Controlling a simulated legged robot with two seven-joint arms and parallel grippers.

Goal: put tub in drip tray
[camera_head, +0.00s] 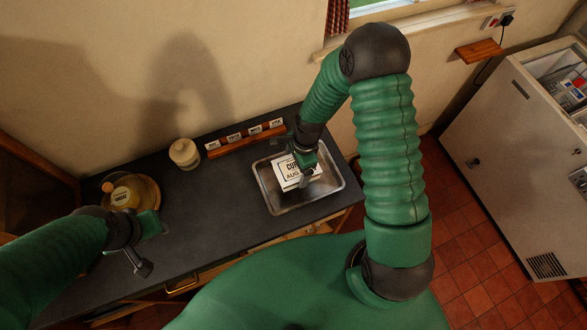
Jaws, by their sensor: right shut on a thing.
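The tub (292,180) is white with black lettering and is inside the outline of the metal drip tray (335,184) on the dark worktop. My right gripper (305,170) comes down over the tray and is shut on the tub, covering part of its right side. I cannot tell whether the tub touches the tray floor. My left gripper (140,258) is over the front left of the worktop, apart from the tub; its finger gap is not clear.
A wooden rack (240,142) with several small labelled cards stands behind the tray. A cream jar (184,153) stands left of it. A round wooden board (146,190) with a yellowish round item (125,197) is at the left. The worktop's middle is clear. A white cabinet (520,150) stands right.

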